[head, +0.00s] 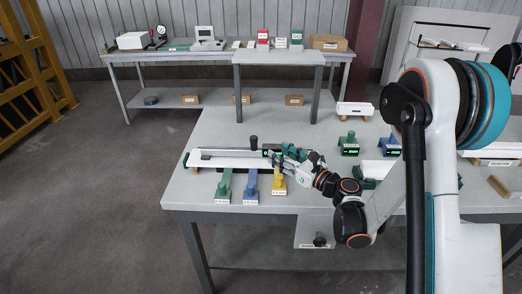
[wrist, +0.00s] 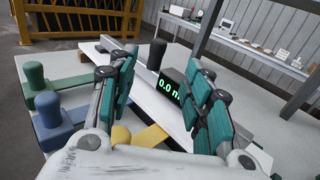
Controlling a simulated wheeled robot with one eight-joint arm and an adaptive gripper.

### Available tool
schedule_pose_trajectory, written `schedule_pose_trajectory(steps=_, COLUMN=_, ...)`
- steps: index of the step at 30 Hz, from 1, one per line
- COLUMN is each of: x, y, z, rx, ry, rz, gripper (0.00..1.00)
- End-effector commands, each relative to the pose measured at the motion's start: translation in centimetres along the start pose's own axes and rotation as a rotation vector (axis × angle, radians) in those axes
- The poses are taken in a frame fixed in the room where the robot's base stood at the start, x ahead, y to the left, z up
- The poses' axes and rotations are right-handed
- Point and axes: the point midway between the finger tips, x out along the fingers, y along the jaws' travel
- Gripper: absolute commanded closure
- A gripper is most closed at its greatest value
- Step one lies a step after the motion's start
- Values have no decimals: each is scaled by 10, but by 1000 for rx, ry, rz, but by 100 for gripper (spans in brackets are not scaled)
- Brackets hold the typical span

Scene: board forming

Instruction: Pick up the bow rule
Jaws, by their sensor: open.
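The bow rule appears to be the long thin bar with a black upright knob (head: 253,141) and a black display box; it lies along a pale board (head: 215,161) on the near table. In the wrist view the knob (wrist: 156,54) stands upright and the display box (wrist: 171,86) shows green "0.0 m…", its end cut off by a finger. My gripper (head: 277,153) is at the right end of the board in the head view. In the wrist view my gripper (wrist: 168,78) is open, with the display box seen between its teal-padded fingers. Contact cannot be told.
Green (head: 224,186), blue (head: 251,187) and yellow (head: 278,183) knobbed tools lie along the table's front side, close below the board. Black-and-green display blocks (head: 349,145) stand to the right. The table (head: 205,202) is clear at its front left corner.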

Motion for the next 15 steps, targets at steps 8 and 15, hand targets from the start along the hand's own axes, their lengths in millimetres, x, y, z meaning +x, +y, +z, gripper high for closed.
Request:
schedule_pose_trajectory(steps=8, x=36, y=1, z=-2, rx=15, ry=-6, rz=3, gripper=54)
schedule_pose_trajectory(steps=15, x=75, y=0, z=-2, rx=13, ry=-5, rz=1, gripper=54)
